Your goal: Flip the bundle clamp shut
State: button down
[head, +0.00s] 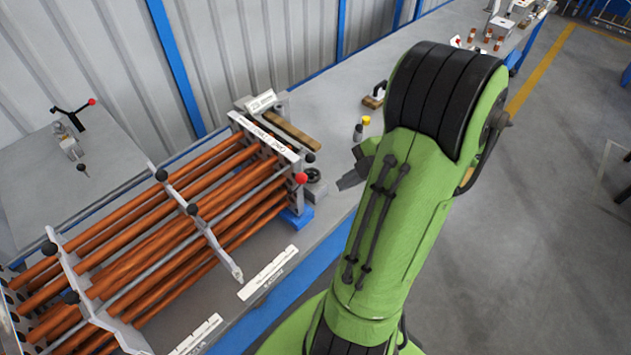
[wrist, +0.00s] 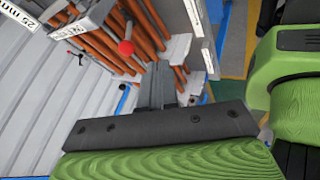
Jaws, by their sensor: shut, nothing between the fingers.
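A bundle of copper-coloured tubes (head: 150,235) lies in a rack of grey plates on the bench, at the left of the head view. A red ball knob (head: 301,178) sits at the rack's near right end plate; a red knob also shows in the wrist view (wrist: 125,47). I cannot tell for certain which part is the bundle clamp or how its lever stands. My gripper (head: 352,180) is to the right of the red knob, apart from it in the picture. Its fingers show in the wrist view (wrist: 155,88), shut and empty. My arm hides part of the bench.
Another lever with a red tip (head: 78,112) stands on the grey surface at the far left. A small yellow-capped item (head: 366,120) and a dark one stand behind my gripper. White label strips (head: 268,272) lie along the bench front. The floor at right is open.

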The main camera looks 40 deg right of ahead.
aim_at(297, 183)
jog(key=w+a+f+p, duration=0.1)
jog(key=w+a+f, duration=0.1)
jog(key=w+f, duration=0.3)
jog(key=shift+w+p, duration=0.35)
jog(key=shift+w, duration=1)
